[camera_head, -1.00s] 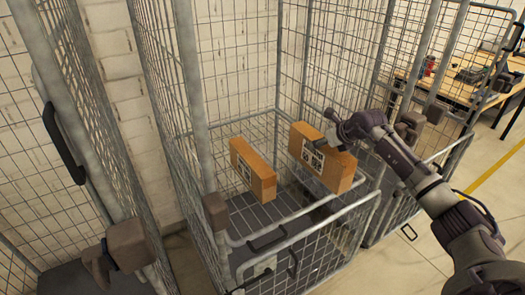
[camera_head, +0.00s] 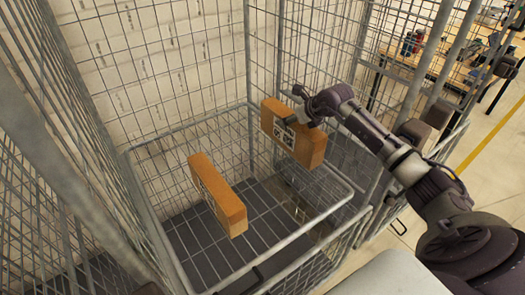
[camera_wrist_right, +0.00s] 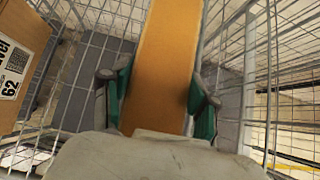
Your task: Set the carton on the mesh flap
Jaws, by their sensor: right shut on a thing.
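An orange-brown carton (camera_head: 295,138) with a white label is held in my right gripper (camera_head: 303,108), at the far right part of the mesh flap inside the cage. In the right wrist view the carton (camera_wrist_right: 167,65) sits between the green-padded fingers of the gripper (camera_wrist_right: 160,100), which are closed on its two sides. The mesh flap (camera_head: 262,232) is a framed wire panel lying across the cage. I cannot tell whether the held carton touches it. A second carton (camera_head: 217,195) stands on edge over the flap's left half, apart from the held one. My left gripper is out of view.
Tall wire cage walls (camera_head: 170,60) stand at the left and back. A grey post (camera_head: 415,65) and a brown block (camera_head: 413,132) stand close to my right arm. A wooden table (camera_head: 400,62) with tools is at the back right. Bare mesh shows between the cartons.

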